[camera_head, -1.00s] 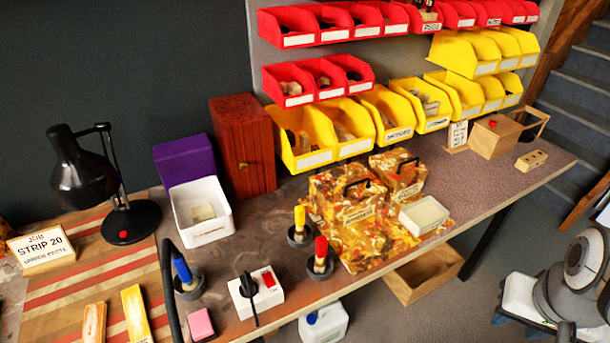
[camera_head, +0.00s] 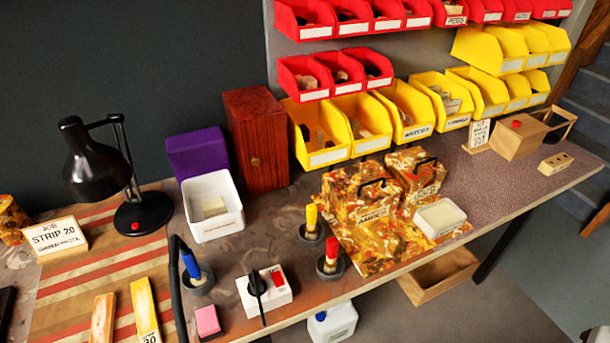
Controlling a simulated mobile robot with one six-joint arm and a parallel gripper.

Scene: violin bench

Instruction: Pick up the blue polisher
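The blue-handled tool (camera_head: 190,264), which matches the blue polisher, stands upright in a dark round holder (camera_head: 202,284) near the front of the bench, left of centre. A black curved bar (camera_head: 176,290) rises close beside it on its left. Two similar tools, one yellow-handled (camera_head: 311,219) and one red-handled (camera_head: 331,250), stand in dark holders further right. My gripper is not in view.
A white box with a black lever and red switch (camera_head: 281,290) sits right of the blue tool. A pink block (camera_head: 207,320) lies in front, and a white open bin (camera_head: 238,217) stands behind. A black lamp (camera_head: 97,165) is at left. Bare bench lies between.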

